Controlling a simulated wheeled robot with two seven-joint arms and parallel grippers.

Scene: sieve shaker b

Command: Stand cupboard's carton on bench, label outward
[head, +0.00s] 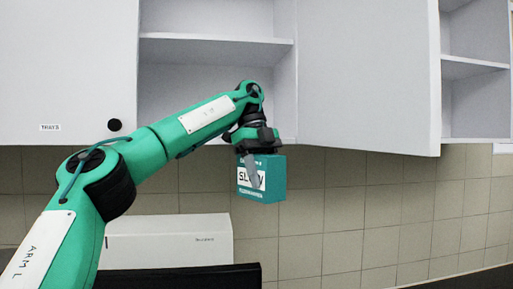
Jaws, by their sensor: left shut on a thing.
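The carton (275,186) is a small teal box with a white label panel on the side facing me. Part of the label lettering is hidden by a grey finger. My left gripper (254,168) points down and is shut on the carton's upper part. It holds the carton in the air just below the open cupboard (215,38), in front of the tiled wall. The cupboard section behind my arm shows bare shelves. The dark bench top (440,280) shows only along the bottom right. My right gripper is not in view.
A cupboard door (368,70) stands open right of the carton. A closed door with a black knob (115,125) and a "TRAYS" label is at left. A white box (170,242) stands below, behind a dark edge (190,277). More open shelves (475,68) are at far right.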

